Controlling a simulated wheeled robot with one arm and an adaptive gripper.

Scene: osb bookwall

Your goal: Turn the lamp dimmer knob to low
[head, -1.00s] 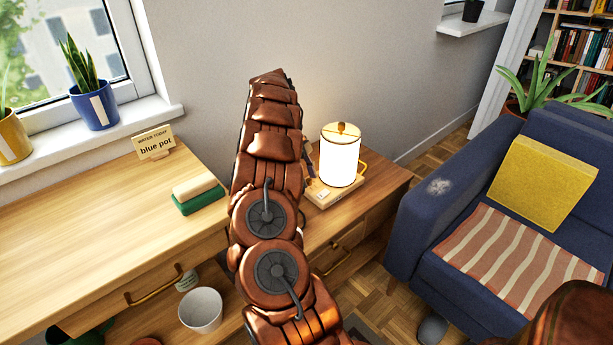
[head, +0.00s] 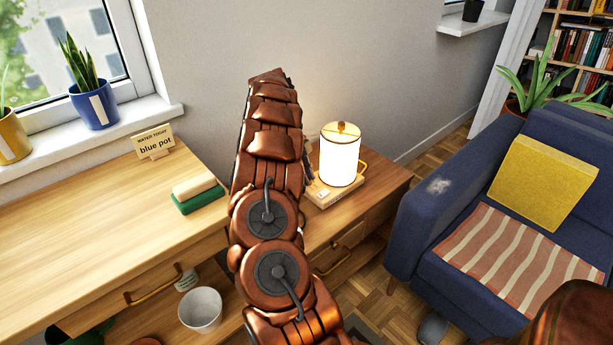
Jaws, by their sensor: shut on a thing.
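My copper-coloured arm reaches across the desk just left of the lamp. Only a small dark part of my gripper (head: 309,167) shows, close by the left side of the lamp. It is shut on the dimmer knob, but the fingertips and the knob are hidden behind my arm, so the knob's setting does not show.
A green and cream block (head: 199,197) and a "blue pot" sign (head: 155,145) are on the desk (head: 95,220). Potted plants stand on the windowsill. A blue sofa (head: 425,225) stands at right. The desk's left part is clear.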

